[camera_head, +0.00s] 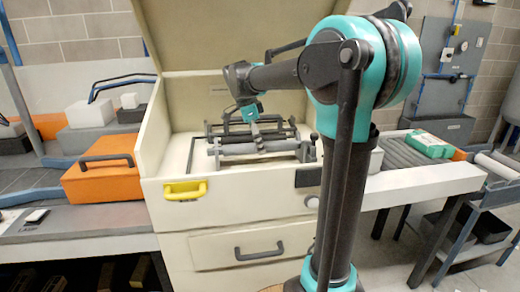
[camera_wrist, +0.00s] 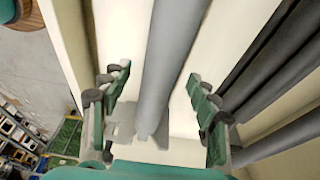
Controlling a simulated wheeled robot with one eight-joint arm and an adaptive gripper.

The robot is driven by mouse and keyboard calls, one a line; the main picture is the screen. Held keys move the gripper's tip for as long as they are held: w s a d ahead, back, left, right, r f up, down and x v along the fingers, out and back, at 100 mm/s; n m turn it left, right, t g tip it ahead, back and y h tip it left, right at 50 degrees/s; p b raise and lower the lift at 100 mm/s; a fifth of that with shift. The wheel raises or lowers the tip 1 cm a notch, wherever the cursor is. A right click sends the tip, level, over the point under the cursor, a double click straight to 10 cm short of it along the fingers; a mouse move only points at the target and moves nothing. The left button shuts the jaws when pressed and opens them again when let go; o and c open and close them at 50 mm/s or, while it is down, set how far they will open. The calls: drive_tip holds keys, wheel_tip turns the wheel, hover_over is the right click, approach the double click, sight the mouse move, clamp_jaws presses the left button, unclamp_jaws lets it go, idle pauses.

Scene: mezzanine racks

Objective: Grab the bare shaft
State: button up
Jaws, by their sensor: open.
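A light grey bare shaft (camera_wrist: 176,45) runs down the middle of the wrist view, between the two green-and-dark fingers of my gripper (camera_wrist: 158,82). The fingers are open, with a clear gap to the shaft on each side. In the head view, a grey shaft (camera_head: 236,149) lies crosswise on a holder in the open white cabinet. My gripper (camera_head: 252,116) is over this group of bars, pointing down. Whether it is at the shaft's height is hard to tell.
Dark bars (camera_wrist: 275,65) run alongside to the right in the wrist view. The white cabinet (camera_head: 230,210) has a raised lid (camera_head: 225,35) behind and a yellow handle (camera_head: 185,190) in front. An orange case (camera_head: 102,180) stands left; a roller conveyor (camera_head: 400,150) is right.

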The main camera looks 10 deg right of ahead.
drive_tip(key=shift+f, duration=0.1)
drive_tip(key=shift+c, duration=0.3)
clamp_jaws()
drive_tip(key=shift+r, duration=0.2)
